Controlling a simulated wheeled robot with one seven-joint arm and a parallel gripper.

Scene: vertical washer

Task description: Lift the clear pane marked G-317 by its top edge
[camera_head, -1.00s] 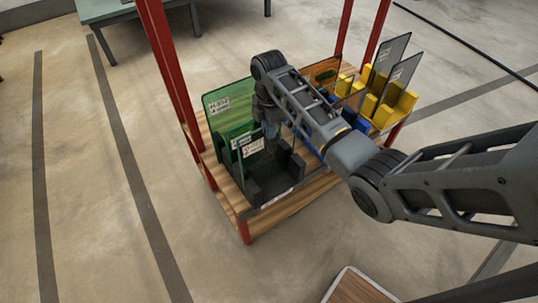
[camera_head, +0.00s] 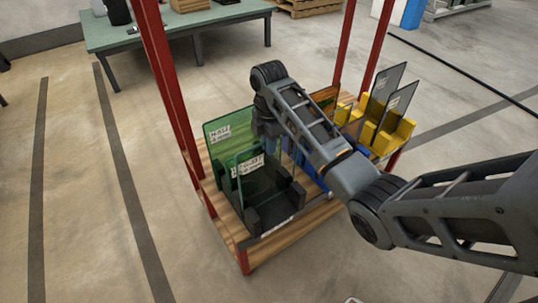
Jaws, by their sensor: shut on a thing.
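My gripper (camera_head: 269,141) points down over the left part of the wooden-topped stand. It is shut on the top edge of the front pane (camera_head: 262,178), which looks see-through with a green tint and carries a white label. The label is too small to read surely. The fingertips are partly hidden by my wrist. A larger green pane (camera_head: 221,150) with its own white label stands close behind, to the left. The front pane is upright over a black slotted rack (camera_head: 270,216); whether its lower edge is clear of the slot I cannot tell.
Yellow holders (camera_head: 399,135) with dark grey panes (camera_head: 384,92) stand at the stand's right end. Blue holders and an amber pane (camera_head: 325,97) are partly hidden behind my arm. Red posts (camera_head: 167,90) rise at the stand's corners. A green-topped table (camera_head: 190,27) stands behind; floor at left is free.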

